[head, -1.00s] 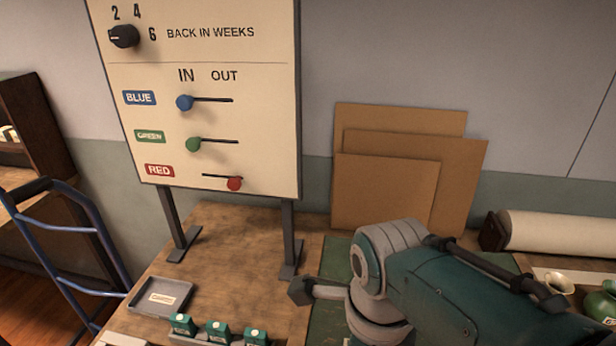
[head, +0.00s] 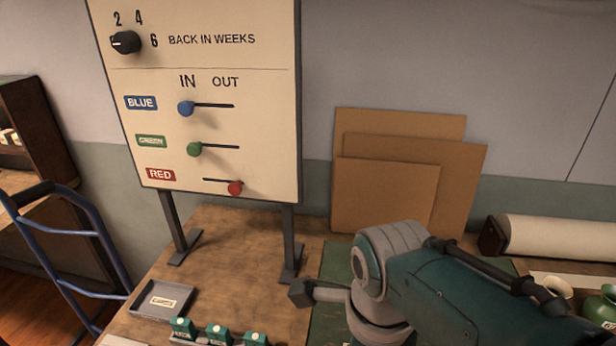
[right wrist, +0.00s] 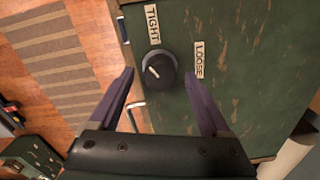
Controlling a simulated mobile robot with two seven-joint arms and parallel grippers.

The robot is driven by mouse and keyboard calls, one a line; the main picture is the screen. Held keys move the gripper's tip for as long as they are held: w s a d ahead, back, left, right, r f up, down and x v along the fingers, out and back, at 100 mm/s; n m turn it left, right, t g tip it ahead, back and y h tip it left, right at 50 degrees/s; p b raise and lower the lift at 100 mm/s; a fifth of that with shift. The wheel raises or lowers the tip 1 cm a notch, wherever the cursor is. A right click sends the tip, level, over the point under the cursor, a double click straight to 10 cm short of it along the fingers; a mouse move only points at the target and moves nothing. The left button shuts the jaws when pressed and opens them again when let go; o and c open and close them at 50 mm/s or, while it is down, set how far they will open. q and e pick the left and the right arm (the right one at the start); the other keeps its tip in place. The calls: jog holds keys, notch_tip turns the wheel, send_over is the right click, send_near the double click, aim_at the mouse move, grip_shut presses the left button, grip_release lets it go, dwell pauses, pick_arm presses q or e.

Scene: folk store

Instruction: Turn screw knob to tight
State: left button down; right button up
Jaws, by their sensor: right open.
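In the right wrist view a round dark screw knob (right wrist: 159,68) sits on a worn green surface. A TIGHT label (right wrist: 152,25) is above it and a LOOSE label (right wrist: 199,60) is to its right. The knob's short white mark slants toward the upper left of its face. My right gripper (right wrist: 159,75) is open, with one finger left and one right of the knob in the picture. I cannot tell whether the fingertips reach down beside it; gaps show on both sides. The head view shows my right arm but not the knob. My left gripper is not in view.
A signboard (head: 240,60) with a dial and sliders stands on the wooden table (head: 225,230). A grey tray (head: 150,302) and small green boxes (head: 217,334) are in front. Brown boards (head: 385,195) lean on the wall. A blue hand truck (head: 75,230) stands at left.

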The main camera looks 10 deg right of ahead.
notch_tip(320, 180, up, 9)
jog(key=p, duration=0.8)
